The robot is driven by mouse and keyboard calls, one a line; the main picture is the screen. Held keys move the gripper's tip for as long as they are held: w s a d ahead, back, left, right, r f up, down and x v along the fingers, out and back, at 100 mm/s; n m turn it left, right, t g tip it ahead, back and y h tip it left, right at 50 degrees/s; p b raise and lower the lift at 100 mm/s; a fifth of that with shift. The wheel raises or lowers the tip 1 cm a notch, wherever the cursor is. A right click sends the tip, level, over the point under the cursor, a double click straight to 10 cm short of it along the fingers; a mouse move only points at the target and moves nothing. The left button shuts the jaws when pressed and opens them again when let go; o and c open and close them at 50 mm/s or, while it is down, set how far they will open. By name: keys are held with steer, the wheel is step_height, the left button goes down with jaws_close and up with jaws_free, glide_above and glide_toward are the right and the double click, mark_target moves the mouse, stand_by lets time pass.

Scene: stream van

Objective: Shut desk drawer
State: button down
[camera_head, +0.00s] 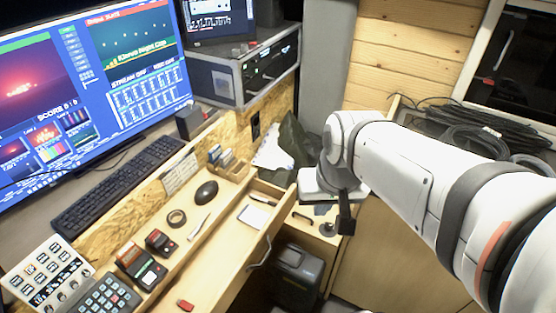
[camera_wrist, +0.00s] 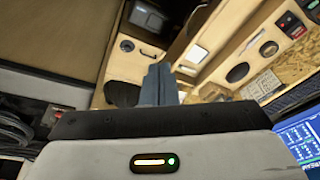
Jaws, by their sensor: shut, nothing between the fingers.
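The desk drawer (camera_head: 225,262) stands open below the desk top in the head view, with its dark bar handle (camera_head: 261,253) on the outer front face. My gripper (camera_head: 346,224) points down to the right of the drawer's far front corner, apart from the handle. Its fingers are together and empty. In the wrist view, my gripper (camera_wrist: 160,84) shows as grey fingers held together; the contact area ahead is partly hidden behind them.
A dark box (camera_head: 292,272) stands below, beyond the drawer front. Coiled cables (camera_head: 465,122) lie at the right.

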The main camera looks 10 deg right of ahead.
steer(key=w+d+f+m+t+y+b, duration=0.1)
steer(key=w+d+f+m+y+b, duration=0.15)
steer(key=w+f+m, duration=0.4)
steer(key=w+d+f+m+t+y+b, duration=0.15)
steer(key=w+d+f+m+b, duration=0.25)
steer(key=f+m, duration=0.6)
steer(key=w+d+f+m+y+b, duration=0.35)
steer(key=w+f+m, duration=0.25)
steer(key=f+m, duration=0.25)
steer(key=b, duration=0.2)
glide_toward(286, 212)
step_height(286, 212, down, 3)
steer(key=shift+h, duration=0.45)
steer(key=a, duration=0.1)
steer(key=w+a, duration=0.2)
steer(key=a, duration=0.1)
steer(key=shift+f+p, duration=0.3)
steer(key=shift+f, duration=0.1)
steer(key=shift+w, duration=0.15)
